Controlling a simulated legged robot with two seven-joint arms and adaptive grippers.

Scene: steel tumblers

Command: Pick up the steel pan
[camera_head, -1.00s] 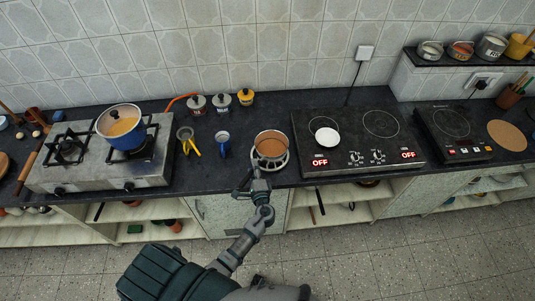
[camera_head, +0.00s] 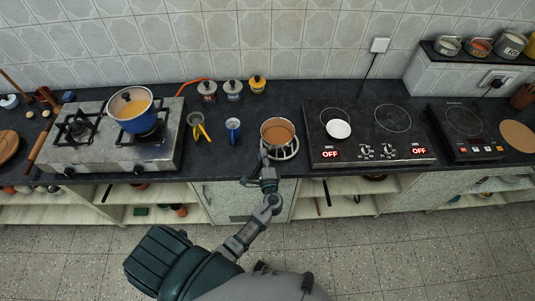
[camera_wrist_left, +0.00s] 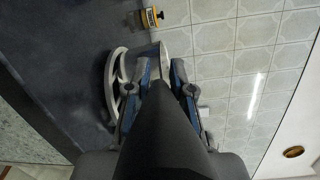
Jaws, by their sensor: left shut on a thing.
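The steel pan (camera_head: 277,132), filled with something orange-brown, is over a round pale trivet (camera_head: 287,154) near the counter's front edge. I cannot tell whether it still touches the trivet. My left gripper (camera_head: 266,171) reaches in from the front and is shut on the pan's handle. In the left wrist view, the dark handle (camera_wrist_left: 163,135) runs between the two blue-grey fingers of the gripper (camera_wrist_left: 160,80) and hides much of the pan. The curved trivet (camera_wrist_left: 112,85) shows there beside the fingers. My right gripper is not in view.
A blue cup (camera_head: 233,129) and a container with yellow handles (camera_head: 199,125) stand left of the pan. A gas stove (camera_head: 89,154) carries a blue pot (camera_head: 135,112). Right of the pan is a black cooktop (camera_head: 364,148) with a white dish (camera_head: 338,129). Lidded jars (camera_head: 232,91) stand behind.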

